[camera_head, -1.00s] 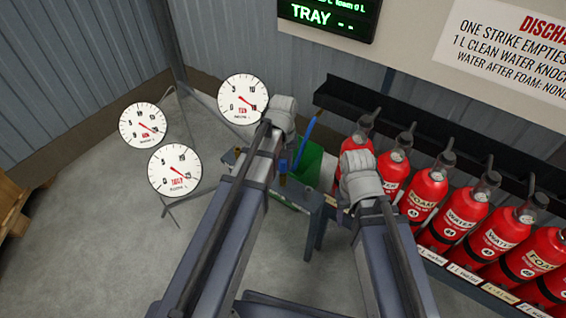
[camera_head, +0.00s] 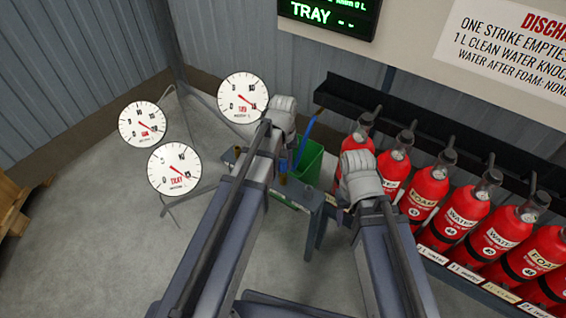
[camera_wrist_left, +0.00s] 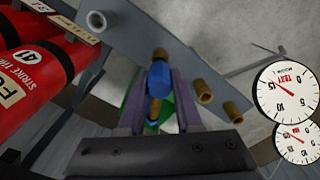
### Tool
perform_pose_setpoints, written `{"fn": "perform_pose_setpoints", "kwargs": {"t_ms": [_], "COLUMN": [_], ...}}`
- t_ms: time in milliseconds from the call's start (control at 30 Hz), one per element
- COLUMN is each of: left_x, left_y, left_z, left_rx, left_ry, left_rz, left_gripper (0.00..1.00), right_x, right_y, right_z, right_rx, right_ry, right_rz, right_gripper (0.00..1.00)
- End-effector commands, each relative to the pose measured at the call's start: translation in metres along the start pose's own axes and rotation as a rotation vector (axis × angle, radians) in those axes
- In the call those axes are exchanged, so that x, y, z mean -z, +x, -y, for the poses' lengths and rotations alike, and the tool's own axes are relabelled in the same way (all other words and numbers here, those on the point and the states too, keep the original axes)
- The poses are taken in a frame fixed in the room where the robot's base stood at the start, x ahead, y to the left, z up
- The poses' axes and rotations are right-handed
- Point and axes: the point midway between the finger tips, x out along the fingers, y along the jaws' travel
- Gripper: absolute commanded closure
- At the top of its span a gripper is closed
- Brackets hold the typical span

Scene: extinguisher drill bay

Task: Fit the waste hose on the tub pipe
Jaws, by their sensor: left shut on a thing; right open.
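My left gripper (camera_wrist_left: 158,92) is shut on the blue end of the waste hose (camera_wrist_left: 158,78) in the left wrist view. A brass stub (camera_wrist_left: 160,54) shows right at the far end of the blue piece; I cannot tell whether it is seated. Two more brass pipes (camera_wrist_left: 203,91) stand apart to the right. In the head view, the blue hose (camera_head: 303,140) rises beside the green tub (camera_head: 310,162), and my left gripper (camera_head: 284,112) is above the small grey bench. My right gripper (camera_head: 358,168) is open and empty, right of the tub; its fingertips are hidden.
Red extinguishers (camera_head: 465,212) stand in a row at the right, below a black rail (camera_head: 345,100). Three round gauges (camera_head: 174,169) stand at the left. The grey bench (camera_head: 312,197) is in the middle. Grey floor (camera_head: 90,240) at the left is clear; a wooden pallet (camera_head: 15,205) is at the edge.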

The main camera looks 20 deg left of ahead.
Motion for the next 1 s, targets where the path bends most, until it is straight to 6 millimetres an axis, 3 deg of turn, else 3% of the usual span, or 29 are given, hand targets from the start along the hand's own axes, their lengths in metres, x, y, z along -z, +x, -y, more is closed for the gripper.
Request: {"fn": "perform_pose_setpoints", "kwargs": {"t_ms": [1000], "left_x": [0.0], "left_y": [0.015], "left_z": [0.0], "left_rx": [0.0], "left_ry": [0.0], "left_rz": [0.0], "left_gripper": [1.0], "right_x": [0.001], "right_y": [0.015], "right_z": [0.001], "right_rx": [0.0], "right_ry": [0.0], "right_rz": [0.0], "right_gripper": [0.5]}}
